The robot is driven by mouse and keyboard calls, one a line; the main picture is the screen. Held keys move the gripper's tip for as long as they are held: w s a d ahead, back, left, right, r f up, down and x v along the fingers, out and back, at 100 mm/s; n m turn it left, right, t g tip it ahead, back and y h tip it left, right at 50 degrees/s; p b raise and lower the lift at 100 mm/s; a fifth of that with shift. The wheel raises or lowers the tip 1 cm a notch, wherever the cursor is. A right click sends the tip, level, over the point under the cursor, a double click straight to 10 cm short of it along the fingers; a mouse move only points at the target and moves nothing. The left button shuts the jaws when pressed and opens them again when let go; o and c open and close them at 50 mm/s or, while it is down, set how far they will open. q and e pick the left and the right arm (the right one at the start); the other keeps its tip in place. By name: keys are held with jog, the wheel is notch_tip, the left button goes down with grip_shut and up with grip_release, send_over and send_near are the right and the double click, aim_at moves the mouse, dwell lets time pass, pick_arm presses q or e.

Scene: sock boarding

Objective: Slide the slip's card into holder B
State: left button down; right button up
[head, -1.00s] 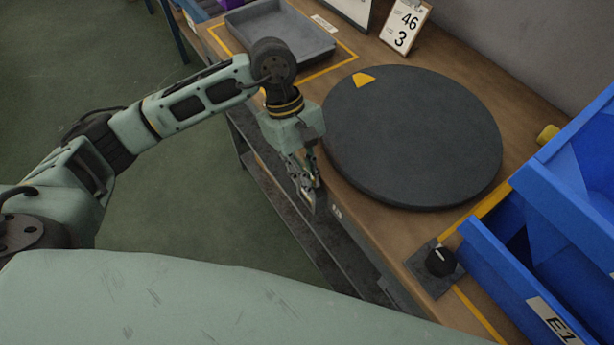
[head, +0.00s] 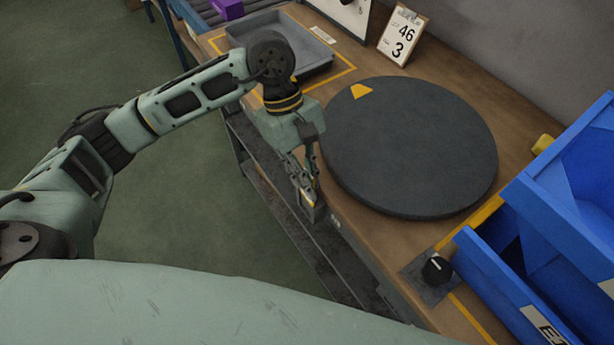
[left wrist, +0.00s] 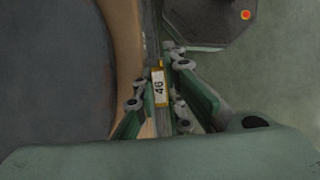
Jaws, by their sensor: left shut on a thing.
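My left gripper (head: 308,190) points down just off the front edge of the bench, left of the round dark turntable. Its fingers are shut on a small card. In the left wrist view the card (left wrist: 159,90) shows between the fingers (left wrist: 160,85), pale with a yellow border and the number 46. The slip (head: 398,36) stands on a clipboard at the back of the bench and reads 46 and 3. A small pale tag (head: 334,222) sits on the bench's front edge near my fingertips; I cannot read it. I cannot make out holder B for certain. My right gripper is out of view.
The round turntable (head: 410,150) with a yellow mark fills the middle of the bench. A grey tray (head: 310,52) is at the back left. Blue bins (head: 495,285) and a black knob (head: 436,270) are at the right. Open floor (head: 190,225) lies left of the bench.

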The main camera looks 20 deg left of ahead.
pick_arm(q)
jog(key=shift+r, duration=0.9)
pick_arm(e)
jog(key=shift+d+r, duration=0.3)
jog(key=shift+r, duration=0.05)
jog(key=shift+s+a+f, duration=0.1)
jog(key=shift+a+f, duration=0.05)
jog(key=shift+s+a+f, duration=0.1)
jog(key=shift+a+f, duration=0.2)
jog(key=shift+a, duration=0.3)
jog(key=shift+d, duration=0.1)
pick_arm(q)
jog(key=shift+b, duration=0.35)
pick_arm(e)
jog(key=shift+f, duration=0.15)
pick_arm(q)
jog(key=shift+b, duration=0.3)
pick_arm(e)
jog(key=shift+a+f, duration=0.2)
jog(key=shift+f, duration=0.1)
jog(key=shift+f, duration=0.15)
